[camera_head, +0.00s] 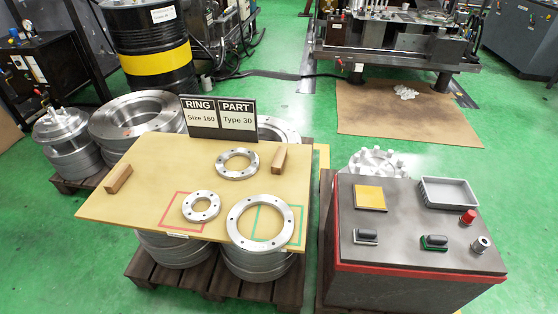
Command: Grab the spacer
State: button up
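No thing in view is labelled as a spacer, so I cannot tell which one it is. On the tan board lie three flat metal rings with bolt holes. The small ring (201,219) touches the red outlined square. The large ring (260,239) overlaps the green outlined square. A middle-sized ring (253,163) lies behind them. A wooden block (118,179) lies at the board's left and another wooden block (279,159) at its right. My gripper is not in view.
A sign (219,118) reading "RING Size 160, PART Type 30" stands at the board's (130,206) back edge. A red-edged cabinet (417,292) at right bears a yellow square (370,197), a grey tray (449,179), a red knob (468,217), a metal cylinder (481,244) and two dark-handled pieces.

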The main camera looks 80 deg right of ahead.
aim_at(277, 165)
jog(key=l+z, duration=0.1)
jog(key=z, duration=0.3)
jog(key=i+l+z, duration=0.1)
jog(key=z, duration=0.35)
jog(key=l+z, duration=0.1)
jog(key=z, duration=0.3)
jog(key=i+z, duration=0.1)
jog(key=z, duration=0.35)
